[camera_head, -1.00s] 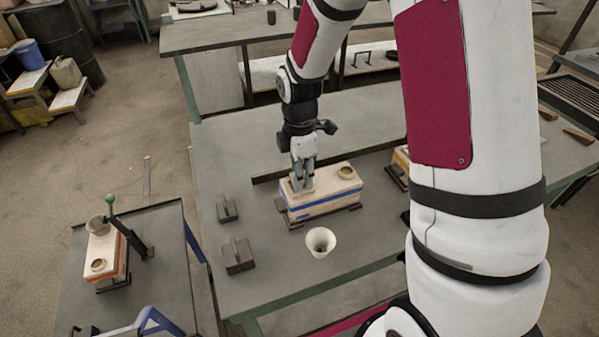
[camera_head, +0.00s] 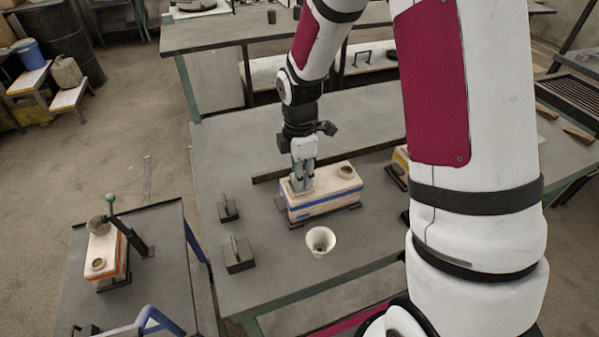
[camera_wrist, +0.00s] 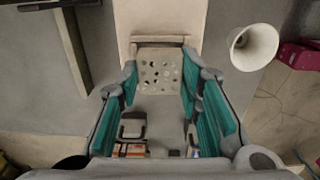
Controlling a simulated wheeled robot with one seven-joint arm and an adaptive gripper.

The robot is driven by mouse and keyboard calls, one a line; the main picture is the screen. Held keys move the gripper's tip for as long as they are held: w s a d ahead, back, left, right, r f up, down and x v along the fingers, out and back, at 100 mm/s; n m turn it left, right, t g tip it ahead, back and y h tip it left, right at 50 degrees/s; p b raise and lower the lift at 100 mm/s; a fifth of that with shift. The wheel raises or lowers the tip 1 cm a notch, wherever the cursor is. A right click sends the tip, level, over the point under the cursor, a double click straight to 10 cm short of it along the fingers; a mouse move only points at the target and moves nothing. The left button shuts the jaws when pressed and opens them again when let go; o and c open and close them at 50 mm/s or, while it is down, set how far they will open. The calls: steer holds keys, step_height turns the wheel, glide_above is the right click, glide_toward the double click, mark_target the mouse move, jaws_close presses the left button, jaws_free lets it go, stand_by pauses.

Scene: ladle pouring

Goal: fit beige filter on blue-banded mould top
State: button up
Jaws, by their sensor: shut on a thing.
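The blue-banded mould (camera_head: 322,201) is a pale block with a blue stripe, standing on the middle table. A round cup-like opening (camera_head: 346,172) rises at its right end. My gripper (camera_head: 302,186) points down at the left end of the mould's top. In the wrist view, my gripper (camera_wrist: 160,100) has its teal fingers on both sides of the beige filter (camera_wrist: 161,72), a square plate with several holes. The filter lies over the end of the mould (camera_wrist: 158,17). I cannot tell whether it is fully seated. In the head view the fingers hide the filter.
A white funnel (camera_head: 321,241) stands in front of the mould and also shows in the wrist view (camera_wrist: 254,46). Two dark blocks with upright plates (camera_head: 238,255) sit left of it. An orange-banded mould (camera_head: 105,252) stands on the left table. Another mould is partly hidden behind my arm.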

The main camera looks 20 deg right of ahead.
steer(key=shift+s+f, duration=0.15)
steer(key=shift+f, duration=0.6)
stand_by(0.4)
steer(key=o, duration=0.9)
steer(key=shift+f, duration=0.1)
steer(key=shift+o, duration=0.2)
steer(key=shift+r, duration=0.7)
step_height(320, 180, up, 11)
steer(key=shift+f, duration=0.1)
